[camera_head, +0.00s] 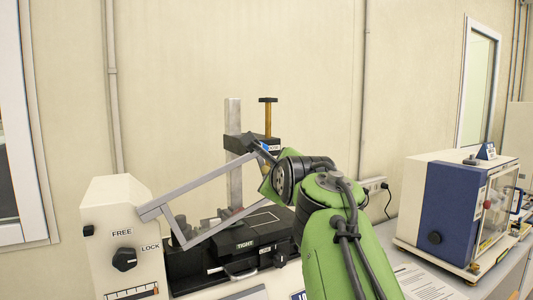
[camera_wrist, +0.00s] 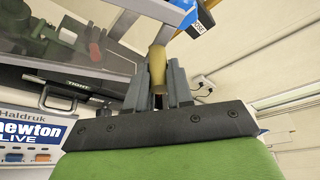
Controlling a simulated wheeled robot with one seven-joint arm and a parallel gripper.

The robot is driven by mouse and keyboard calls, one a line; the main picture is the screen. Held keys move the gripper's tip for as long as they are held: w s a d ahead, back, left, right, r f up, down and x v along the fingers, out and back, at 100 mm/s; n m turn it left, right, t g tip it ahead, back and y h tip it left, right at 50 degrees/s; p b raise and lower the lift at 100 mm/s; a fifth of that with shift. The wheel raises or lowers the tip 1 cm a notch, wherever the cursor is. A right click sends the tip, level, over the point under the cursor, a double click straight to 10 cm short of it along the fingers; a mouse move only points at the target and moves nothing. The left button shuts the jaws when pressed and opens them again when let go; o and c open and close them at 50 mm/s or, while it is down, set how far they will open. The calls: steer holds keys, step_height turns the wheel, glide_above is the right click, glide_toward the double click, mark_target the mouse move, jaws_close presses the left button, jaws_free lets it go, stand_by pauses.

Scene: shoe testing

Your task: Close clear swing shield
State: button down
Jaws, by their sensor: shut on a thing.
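The clear swing shield (camera_head: 203,180) has a grey frame and is raised at a slant, its left end at the white housing and its right end at my gripper. In the wrist view, a pale frame bar (camera_wrist: 152,9) crosses the top. My gripper (camera_wrist: 156,88) is shut on a tan handle (camera_wrist: 157,62), which stands between the two grey fingers. In the head view my green arm hides the fingers. Below the shield sits the black tester bed (camera_head: 232,243) marked TIGHT.
The white housing (camera_head: 121,216) with a FREE/LOCK knob (camera_head: 124,259) stands at the left. A post with a black clamp and brass screw (camera_head: 268,116) rises behind the shield. A blue-and-white machine (camera_head: 452,210) stands at the right. Paper lies on the bench between.

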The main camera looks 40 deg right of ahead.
step_height(320, 180, down, 9)
steer(key=m+y+b, duration=0.1)
steer(key=b, duration=0.2)
steer(key=shift+m, duration=0.4)
steer(key=c, duration=1)
jaws_free()
steer(key=shift+r, duration=0.1)
steer(key=b+v, duration=0.1)
steer(key=v, duration=1.4)
steer(key=shift+s+a+r, duration=0.15)
steer(key=shift+s+r, duration=0.05)
steer(key=shift+s, duration=0.1)
